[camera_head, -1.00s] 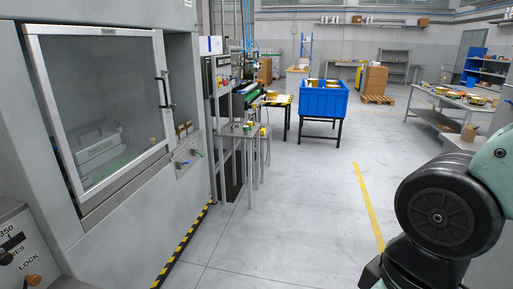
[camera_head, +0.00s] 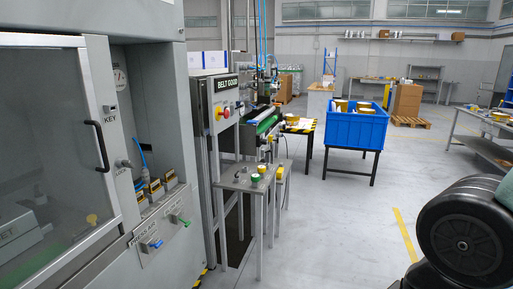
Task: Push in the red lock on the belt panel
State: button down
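The belt panel (camera_head: 222,86), a grey box with a dark label reading "BELT GOOD", stands left of centre in the head view, facing partly toward me. On its face is a red round button or lock (camera_head: 226,112), with smaller buttons beside it; it is too small to tell whether it is in or out. The panel sits above a small metal table and beside a green conveyor belt (camera_head: 267,122). My arm shows only as a dark joint at the lower right, well away from the panel. My gripper is not in view.
A grey press cabinet with a glass door (camera_head: 60,140) fills the left side. A small metal table (camera_head: 252,180) stands below the panel. A blue crate (camera_head: 354,127) on a stand is right of centre. The grey floor (camera_head: 340,230) ahead is clear.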

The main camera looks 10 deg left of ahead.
aim_at(226, 114)
jog(key=i+u, duration=0.2)
jog(key=i, duration=0.45)
jog(key=i+u, duration=0.2)
jog(key=i, duration=0.5)
jog(key=i+l+u, duration=0.2)
jog(key=i, duration=0.45)
jog(key=i+u, duration=0.2)
jog(key=i, duration=0.15)
